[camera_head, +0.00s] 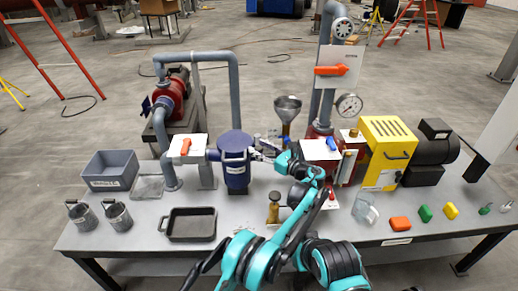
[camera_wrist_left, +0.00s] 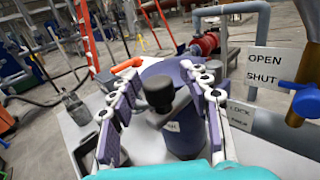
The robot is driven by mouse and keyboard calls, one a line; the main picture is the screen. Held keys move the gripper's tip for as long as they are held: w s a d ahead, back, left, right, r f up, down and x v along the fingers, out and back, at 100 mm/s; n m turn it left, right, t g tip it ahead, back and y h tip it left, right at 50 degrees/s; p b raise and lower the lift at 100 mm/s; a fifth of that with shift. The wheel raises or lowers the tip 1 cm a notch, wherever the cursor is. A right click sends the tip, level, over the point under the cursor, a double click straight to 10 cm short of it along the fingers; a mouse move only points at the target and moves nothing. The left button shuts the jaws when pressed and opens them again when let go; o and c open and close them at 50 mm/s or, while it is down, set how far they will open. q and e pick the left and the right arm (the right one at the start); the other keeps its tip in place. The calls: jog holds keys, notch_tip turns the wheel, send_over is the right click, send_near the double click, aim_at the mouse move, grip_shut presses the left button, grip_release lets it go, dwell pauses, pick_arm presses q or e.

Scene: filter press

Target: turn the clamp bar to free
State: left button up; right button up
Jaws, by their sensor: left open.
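The blue filter pot (camera_head: 236,178) stands on the bench with a dark blue lid. In the left wrist view the pot (camera_wrist_left: 185,135) lies just beyond my fingers. The clamp bar's black knob (camera_wrist_left: 158,92) stands up between the two fingers, apart from both as far as I can tell. A LOCK/FREE plate (camera_wrist_left: 240,117) is to the right of the pot. My left gripper (camera_head: 262,155) is open at the right side of the pot's lid; it also shows in the wrist view (camera_wrist_left: 160,110). My right gripper is not seen.
An orange-handled valve (camera_head: 186,146) is left of the pot, and a blue-handled valve (camera_head: 332,144) is right. A black tray (camera_head: 190,224), metal cups (camera_head: 118,216) and a grey bin (camera_head: 110,170) stand at left.

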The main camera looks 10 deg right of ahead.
pick_arm(q)
jog(key=shift+a+r, duration=0.1)
notch_tip(320, 180, up, 10)
jog(key=shift+f, duration=0.1)
dwell(0.5)
